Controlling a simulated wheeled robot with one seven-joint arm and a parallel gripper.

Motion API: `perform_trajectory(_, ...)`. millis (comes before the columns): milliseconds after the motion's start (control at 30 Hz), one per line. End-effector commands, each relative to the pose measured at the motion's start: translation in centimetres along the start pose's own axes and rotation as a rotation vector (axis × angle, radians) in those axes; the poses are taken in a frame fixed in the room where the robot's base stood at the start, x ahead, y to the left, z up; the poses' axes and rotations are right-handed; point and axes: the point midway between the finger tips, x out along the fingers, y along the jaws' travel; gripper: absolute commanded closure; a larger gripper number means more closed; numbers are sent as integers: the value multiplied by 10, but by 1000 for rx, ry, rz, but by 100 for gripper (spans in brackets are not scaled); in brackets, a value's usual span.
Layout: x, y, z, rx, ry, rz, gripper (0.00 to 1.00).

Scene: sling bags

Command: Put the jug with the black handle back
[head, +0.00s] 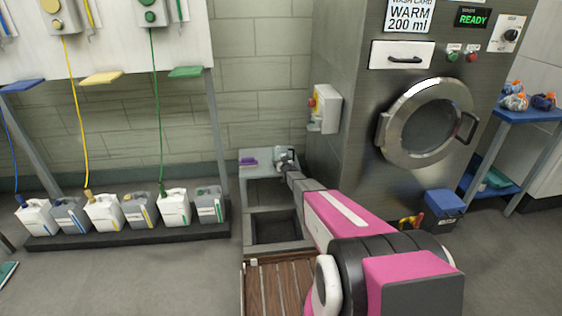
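My gripper (284,160) is at the far end of my pink and grey arm, over the back right of a grey stand (258,154). It is small and seen from behind, so I cannot tell whether its fingers are open or shut. A small whitish and teal shape shows at the gripper; I cannot tell whether it is a jug. No black handle can be made out anywhere. White jugs, one (103,211) with a yellow hose, and grey jugs (139,211) stand in a row on a low dark plinth (130,238) at left.
A purple item (248,161) lies on the stand's left side. Small blue, yellow (101,77) and green (185,71) shelves are on the left wall panel. A washer (425,122) and blue box (444,203) are at right. The floor at front left is mostly clear.

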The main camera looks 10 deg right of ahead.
Motion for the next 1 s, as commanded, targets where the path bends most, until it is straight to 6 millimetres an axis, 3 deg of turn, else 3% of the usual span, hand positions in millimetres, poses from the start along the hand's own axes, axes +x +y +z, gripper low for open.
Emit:
perform_trajectory(67,0,0,2,0,0,0,49)
perform_trajectory(100,0,0,3,0,0,0,7)
perform_trajectory(133,0,0,3,0,0,0,0)
perform_trajectory(567,-6,0,-1,0,0,0,0)
perform_trajectory(767,-34,0,-2,0,-1,1,0)
perform_trajectory(1000,-83,-1,-2,1,-1,0,0)
